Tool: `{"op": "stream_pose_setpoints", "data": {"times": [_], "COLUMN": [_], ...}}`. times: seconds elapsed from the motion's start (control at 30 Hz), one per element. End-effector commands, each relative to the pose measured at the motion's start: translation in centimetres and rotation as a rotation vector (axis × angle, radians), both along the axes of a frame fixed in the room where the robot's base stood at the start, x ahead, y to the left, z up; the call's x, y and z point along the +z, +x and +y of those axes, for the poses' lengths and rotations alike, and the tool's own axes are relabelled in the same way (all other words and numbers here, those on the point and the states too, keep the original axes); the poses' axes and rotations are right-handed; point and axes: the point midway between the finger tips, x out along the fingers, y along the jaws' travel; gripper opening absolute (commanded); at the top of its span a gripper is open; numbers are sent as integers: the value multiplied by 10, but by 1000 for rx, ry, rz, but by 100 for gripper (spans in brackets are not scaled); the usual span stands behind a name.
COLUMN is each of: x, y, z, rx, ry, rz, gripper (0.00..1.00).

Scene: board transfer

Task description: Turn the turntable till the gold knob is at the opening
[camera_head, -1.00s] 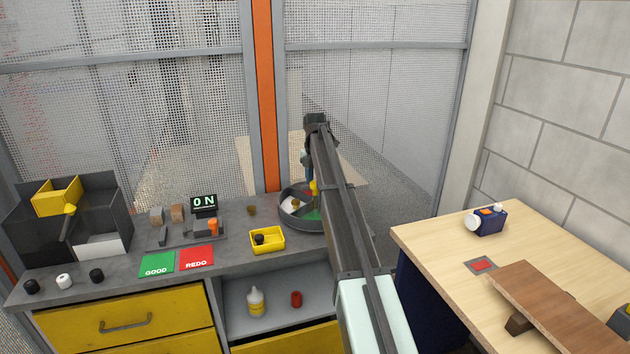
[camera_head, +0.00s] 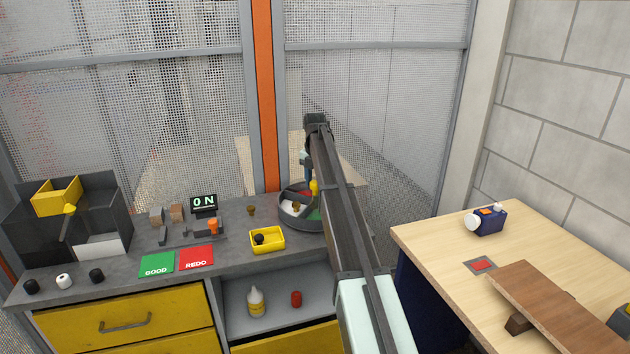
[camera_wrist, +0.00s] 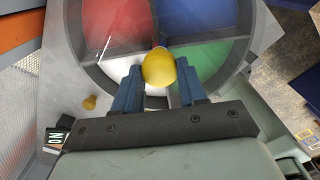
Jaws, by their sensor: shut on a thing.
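The turntable (camera_head: 283,221) is a round grey tray on the bench, with red, blue, white and green sectors in the wrist view (camera_wrist: 98,78). My gripper (camera_wrist: 159,78) is over it, its blue fingers shut on a rounded yellow handle (camera_wrist: 158,66) near the middle. The handle also shows in the head view (camera_head: 314,187). A small gold-brown knob (camera_head: 296,206) appears in the turntable's white part; in the wrist view I cannot make it out. Another gold knob (camera_head: 251,210) stands on the bench outside the turntable, also in the wrist view (camera_wrist: 90,102). I cannot identify the opening.
A yellow bin (camera_head: 267,239) with a dark knob stands close to the turntable's left. Green GOOD (camera_head: 157,265) and red REDO (camera_head: 196,259) pads lie on the bench front. A mesh fence (camera_head: 390,110) rises behind. A wooden table (camera_head: 430,240) is at the right.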

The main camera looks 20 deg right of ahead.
Motion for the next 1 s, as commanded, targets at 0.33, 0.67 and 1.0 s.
{"op": "stream_pose_setpoints", "data": {"times": [0.33, 0.67, 1.0], "x": [1, 0, 12], "y": [0, 0, 1], "z": [1, 0, 0], "rx": [7, 4, 3], "ry": [1, 0, -1], "rz": [-1, 0, -1], "gripper": [43, 67, 67]}}
